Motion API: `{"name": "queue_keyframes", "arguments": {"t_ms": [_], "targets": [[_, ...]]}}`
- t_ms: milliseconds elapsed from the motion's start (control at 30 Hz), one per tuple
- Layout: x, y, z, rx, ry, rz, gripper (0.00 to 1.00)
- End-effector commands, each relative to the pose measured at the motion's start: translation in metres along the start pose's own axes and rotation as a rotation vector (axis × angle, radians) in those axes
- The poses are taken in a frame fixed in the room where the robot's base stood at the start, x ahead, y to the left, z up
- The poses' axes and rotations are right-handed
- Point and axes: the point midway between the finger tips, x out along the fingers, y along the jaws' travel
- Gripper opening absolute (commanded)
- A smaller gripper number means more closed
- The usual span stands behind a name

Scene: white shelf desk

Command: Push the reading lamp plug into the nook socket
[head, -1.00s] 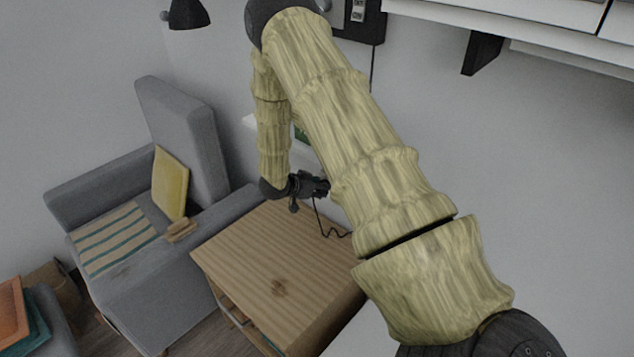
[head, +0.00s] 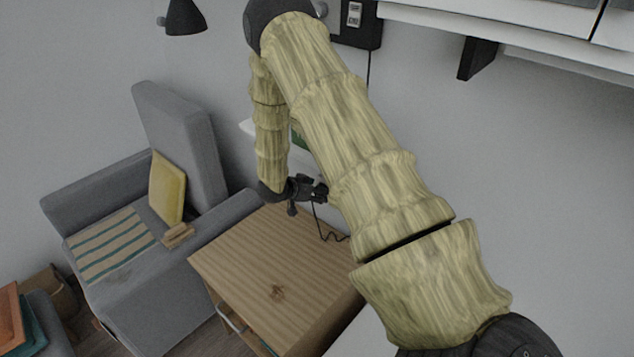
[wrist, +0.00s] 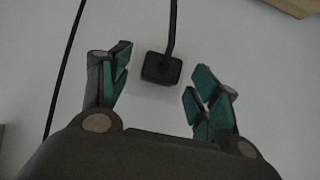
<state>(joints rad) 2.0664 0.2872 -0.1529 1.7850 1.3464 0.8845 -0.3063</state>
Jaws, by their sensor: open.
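In the wrist view the black plug (wrist: 161,69) sits between my gripper's (wrist: 160,84) two spread fingers. A gap shows on both sides, so the gripper is open and not holding it. The plug's cord (wrist: 173,25) runs up out of that view. A pale square patch (wrist: 152,91), perhaps the socket's plate, shows just under the plug against the wall; I cannot tell whether the plug is seated. In the head view my gripper (head: 318,192) is by the wall above the back of the wooden table, and the plug and socket cannot be made out.
A cord (head: 322,222) hangs beside my gripper to the wooden table (head: 270,265). A second dark cable (wrist: 65,65) crosses the wrist view's left. A grey armchair (head: 130,290) with a yellow cushion (head: 167,188) stands left. A black lamp (head: 184,18) is above it. White cabinets (head: 500,22) hang upper right.

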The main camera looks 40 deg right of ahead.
Motion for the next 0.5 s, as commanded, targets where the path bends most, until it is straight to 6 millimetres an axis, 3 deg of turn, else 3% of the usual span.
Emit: {"name": "queue_keyframes", "arguments": {"t_ms": [500], "targets": [[-0.085, -0.001, 0.0, -0.001, 0.0, -0.002, 0.62]]}}
